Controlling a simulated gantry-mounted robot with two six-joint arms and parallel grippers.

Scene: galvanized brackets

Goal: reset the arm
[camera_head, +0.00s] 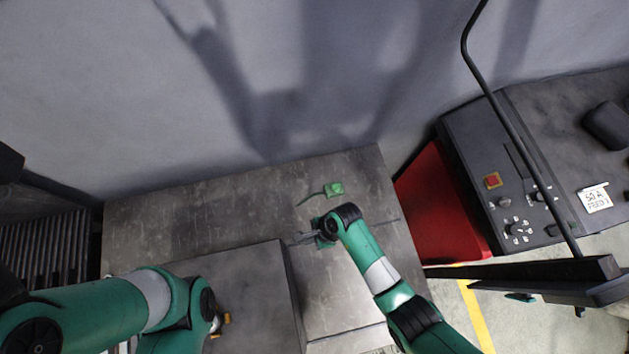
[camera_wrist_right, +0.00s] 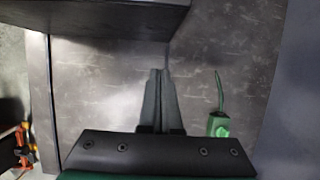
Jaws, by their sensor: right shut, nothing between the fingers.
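My right gripper (camera_head: 303,238) reaches over the metal table (camera_head: 160,220), with its fingers pointing left in the head view. In the right wrist view its fingers (camera_wrist_right: 160,76) are together and nothing is between them. They are close to a raised grey block or box (camera_head: 245,285), whose dark edge (camera_wrist_right: 110,12) crosses the top of the wrist view.
A small green part (camera_head: 334,189) with a thin tail lies on the table beyond my right gripper; it also shows in the wrist view (camera_wrist_right: 218,124). A red cabinet (camera_head: 440,205) and a dark control panel (camera_head: 515,170) stand at right. A wall closes the back.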

